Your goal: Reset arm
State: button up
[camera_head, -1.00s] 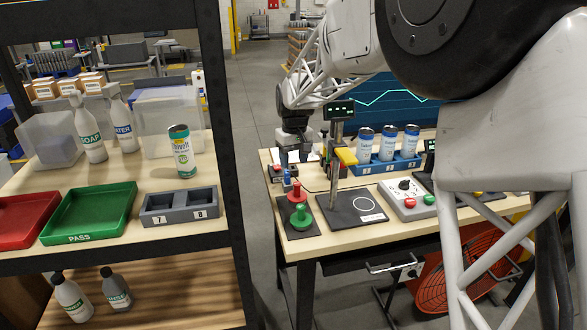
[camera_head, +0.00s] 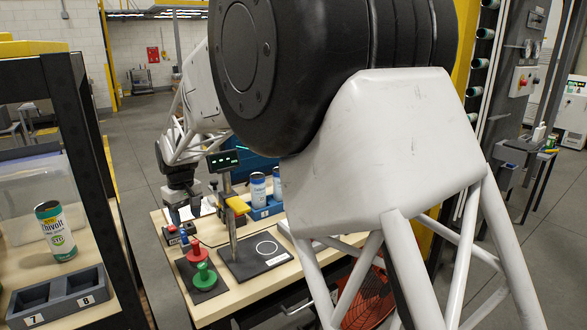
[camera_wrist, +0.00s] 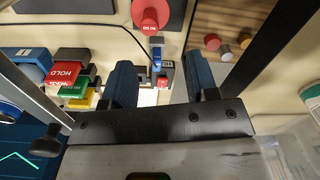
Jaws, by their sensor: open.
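My gripper (camera_head: 188,212) hangs over the far left part of the workbench (camera_head: 206,302), near a small red-and-black control box. In the wrist view my gripper (camera_wrist: 162,72) has its two dark blue fingers spread, with nothing between them but the bench items below. My arm's large white links and black joint fill the middle of the head view and hide much of the bench.
A shelf at left holds a green-and-white can (camera_head: 56,232) and a grey two-slot holder (camera_head: 60,296). Red and green buttons (camera_head: 203,275), a black plate (camera_head: 255,257) and a blue rack (camera_head: 268,212) with cans stand on the bench. Stacked coloured blocks (camera_wrist: 68,75) lie close by.

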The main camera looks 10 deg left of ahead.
jog(key=s+d+r+n, duration=0.2)
jog(key=s+r, duration=0.1)
jog(key=r, duration=0.5)
jog(key=s+d+r+n, duration=0.1)
jog(key=s+d+r, duration=0.15)
jog(key=r, duration=0.55)
jog(key=s+d+r+m+t, duration=0.1)
jog(key=s+d+m, duration=0.15)
jog(key=d, duration=1.25)
jog(key=s+d+r+m+t, duration=0.1)
jog(key=d+m, duration=0.2)
jog(key=d, duration=1.2)
jog(key=s+d+f+m, duration=0.3)
jog(key=s+d+f, duration=0.1)
jog(key=s+d, duration=0.4)
jog(key=s+d+f+m, duration=0.3)
jog(key=s+d, duration=0.4)
jog(key=d, duration=0.3)
jog(key=s+d+f+m, duration=0.3)
jog(key=s+d+f, duration=0.2)
jog(key=s+d, duration=0.3)
jog(key=shift+s+d+f+m+t, duration=0.3)
jog(key=shift+d+m+t, duration=0.1)
jog(key=shift+d, duration=0.35)
